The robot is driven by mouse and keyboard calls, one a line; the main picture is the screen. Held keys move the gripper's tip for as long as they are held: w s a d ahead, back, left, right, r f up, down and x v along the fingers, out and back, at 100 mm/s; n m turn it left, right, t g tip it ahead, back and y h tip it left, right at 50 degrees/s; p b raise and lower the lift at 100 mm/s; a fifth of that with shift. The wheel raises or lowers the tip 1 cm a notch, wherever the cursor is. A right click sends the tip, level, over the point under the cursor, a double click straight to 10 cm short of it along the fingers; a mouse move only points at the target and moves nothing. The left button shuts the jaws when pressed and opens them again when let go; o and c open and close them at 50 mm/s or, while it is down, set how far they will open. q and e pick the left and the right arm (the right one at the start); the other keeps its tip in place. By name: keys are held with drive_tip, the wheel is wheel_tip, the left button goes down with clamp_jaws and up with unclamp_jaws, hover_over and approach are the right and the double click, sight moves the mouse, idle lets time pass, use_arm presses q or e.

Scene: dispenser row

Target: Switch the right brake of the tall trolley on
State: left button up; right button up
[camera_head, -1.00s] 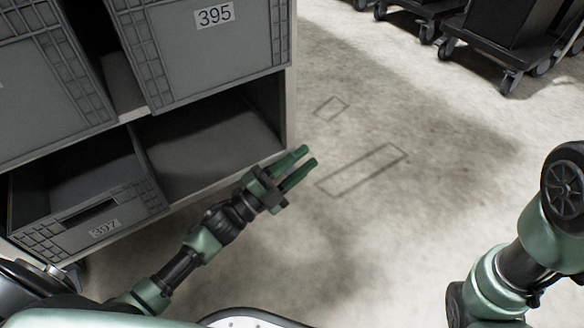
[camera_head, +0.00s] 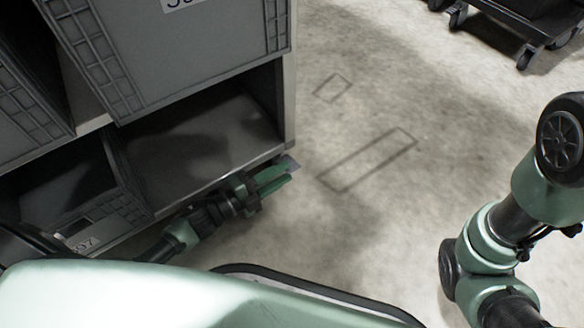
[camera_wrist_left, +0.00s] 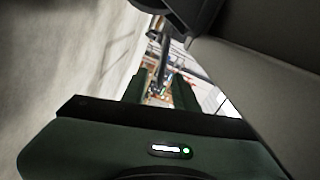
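The tall trolley (camera_head: 287,90) with grey bins stands at the left in the head view. My left gripper (camera_head: 288,172) is low at its near right bottom corner, with its fingers along the bottom edge. The fingers are apart. In the left wrist view the gripper (camera_wrist_left: 160,88) also shows a gap between its fingers, with nothing clearly held. A small pale grey piece (camera_head: 291,163) shows at the fingertips; I cannot tell whether it is the right brake. A dark part (camera_wrist_left: 178,10) sits just beyond the fingers in the wrist view. My right gripper is out of view.
An open bin (camera_head: 75,190) sits on the lower left shelf, beside an empty shelf space (camera_head: 200,140). Dark wheeled trolleys (camera_head: 530,25) stand at the upper right. The concrete floor (camera_head: 400,90) between is clear, with faint marked rectangles.

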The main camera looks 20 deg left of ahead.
sight(293, 169)
use_arm(q)
drive_tip(key=shift+b+x, duration=0.75)
drive_tip(key=shift+x, duration=1.2)
clamp_jaws()
drive_tip(key=shift+f, duration=0.1)
drive_tip(key=shift+f+m, duration=0.35)
drive_tip(key=shift+m, duration=0.55)
drive_tip(key=shift+f+m, duration=0.5)
drive_tip(key=shift+m, duration=0.6)
drive_tip(key=shift+f+m, duration=0.55)
drive_tip(key=shift+m, duration=0.55)
